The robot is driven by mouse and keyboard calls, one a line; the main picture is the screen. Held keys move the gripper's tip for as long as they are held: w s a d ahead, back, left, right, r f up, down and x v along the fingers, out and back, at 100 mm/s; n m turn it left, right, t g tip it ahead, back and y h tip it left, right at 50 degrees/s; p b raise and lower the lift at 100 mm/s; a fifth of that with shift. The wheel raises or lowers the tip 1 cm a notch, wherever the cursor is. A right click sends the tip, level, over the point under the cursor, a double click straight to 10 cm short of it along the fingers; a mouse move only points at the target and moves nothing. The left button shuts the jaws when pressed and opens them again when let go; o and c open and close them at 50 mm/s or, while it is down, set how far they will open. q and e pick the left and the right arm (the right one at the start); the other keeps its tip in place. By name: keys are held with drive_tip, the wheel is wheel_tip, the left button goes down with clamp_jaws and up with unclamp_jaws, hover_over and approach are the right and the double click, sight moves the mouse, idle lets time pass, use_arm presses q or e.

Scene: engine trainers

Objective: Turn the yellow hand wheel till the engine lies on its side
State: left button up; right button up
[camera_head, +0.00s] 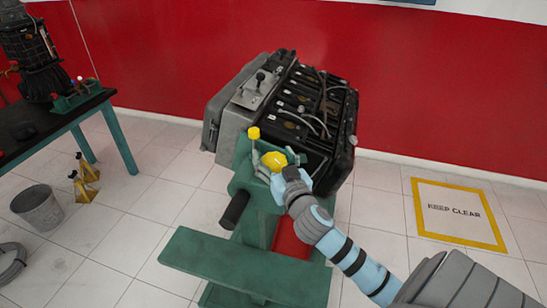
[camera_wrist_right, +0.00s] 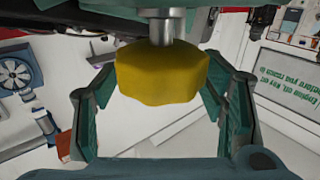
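The yellow hand wheel (camera_head: 273,161) is on the green engine stand (camera_head: 252,188), in front of the engine (camera_head: 316,105). The engine is a dark block with cables and a grey housing at its left; its exact tilt is hard to judge. My right gripper (camera_head: 286,169) is at the wheel, coming from the lower right. In the right wrist view the wheel (camera_wrist_right: 160,76) hangs on a metal shaft between the two spread fingers. A small gap shows at the left finger; contact at the right finger cannot be told. My left gripper is out of view.
A dark table (camera_head: 45,125) with another engine is at the left. A grey bucket (camera_head: 38,208) and yellow jack stands (camera_head: 85,178) are on the floor. Floor beside the keep-clear sign (camera_head: 457,213) is free.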

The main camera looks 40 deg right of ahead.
drive_tip(key=c, duration=0.7)
drive_tip(key=shift+c, duration=0.2)
drive_tip(key=shift+m+h, duration=0.3)
drive_tip(key=shift+h, duration=0.1)
drive_tip(key=m+g+h+b, duration=0.1)
drive_tip(key=m+h+b, duration=0.1)
drive_tip(key=shift+f+g+h, duration=0.15)
drive_tip(key=shift+g+h, duration=0.15)
drive_tip(key=m+g+h+b, duration=0.6)
drive_tip(key=b, duration=0.3)
drive_tip(key=shift+f+g+h, duration=0.1)
drive_tip(key=shift+g+h, duration=0.3)
drive_tip(key=shift+r+m+g+h+b, duration=0.25)
drive_tip(key=shift+m+g+b, duration=0.25)
drive_tip(key=shift+g+b, duration=0.25)
drive_tip(key=o, duration=1.2)
drive_tip(key=shift+s, duration=0.1)
